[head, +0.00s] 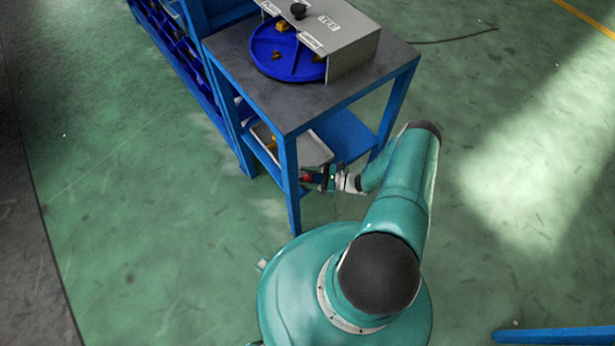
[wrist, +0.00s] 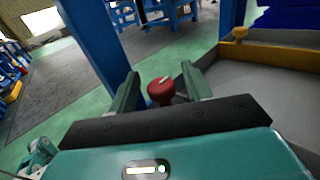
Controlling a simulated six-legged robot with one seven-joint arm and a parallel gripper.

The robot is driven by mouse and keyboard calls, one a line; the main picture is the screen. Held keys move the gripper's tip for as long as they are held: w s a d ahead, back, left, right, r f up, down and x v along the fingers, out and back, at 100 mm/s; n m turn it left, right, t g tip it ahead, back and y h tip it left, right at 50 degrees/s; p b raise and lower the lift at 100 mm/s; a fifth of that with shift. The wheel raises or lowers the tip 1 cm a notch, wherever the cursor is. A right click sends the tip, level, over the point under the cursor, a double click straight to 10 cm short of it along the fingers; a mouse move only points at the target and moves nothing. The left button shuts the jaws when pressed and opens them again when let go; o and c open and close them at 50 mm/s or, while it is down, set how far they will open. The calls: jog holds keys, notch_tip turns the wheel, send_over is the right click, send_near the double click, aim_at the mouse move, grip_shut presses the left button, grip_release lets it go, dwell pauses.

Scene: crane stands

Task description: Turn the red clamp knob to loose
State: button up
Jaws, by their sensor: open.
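The red clamp knob (wrist: 161,90) has a pale mark on its top and shows between the two fingers of my gripper (wrist: 163,88) in the wrist view. The fingers are apart, one on each side of the knob; I cannot tell whether either touches it. In the head view the knob is a small red spot (head: 307,177) at the tip of my gripper (head: 312,178), beside the front leg of the blue stand. The knob's lower part is hidden by my gripper in the wrist view.
A grey tray (head: 317,153) sits on the stand's lower shelf, close by my gripper. A blue leg (wrist: 92,45) rises just left of the fingers. On the stand's top (head: 281,112) are a grey box (head: 352,57) and a blue round tray (head: 264,62).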

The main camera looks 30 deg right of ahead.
jog(key=c, duration=1)
jog(key=shift+o, duration=0.2)
jog(key=shift+n+g+y, duration=0.3)
jog(key=shift+n+g, duration=0.1)
jog(key=shift+g, duration=0.1)
jog(key=n+g+y, duration=0.1)
jog(key=n+g, duration=0.1)
jog(key=g, duration=0.1)
jog(key=n+g+y, duration=0.1)
jog(key=n+g, duration=0.1)
jog(key=g, duration=0.1)
jog(key=shift+n+g, duration=0.3)
jog(key=shift+g, duration=0.1)
jog(key=n+g, duration=0.2)
jog(key=g, duration=0.1)
jog(key=n+g, duration=0.2)
jog(key=g, duration=0.2)
jog(key=shift+n, duration=0.3)
jog(key=shift+d+g, duration=0.1)
jog(key=shift+g, duration=0.3)
jog(key=o, duration=1)
jog(key=shift+c, duration=0.2)
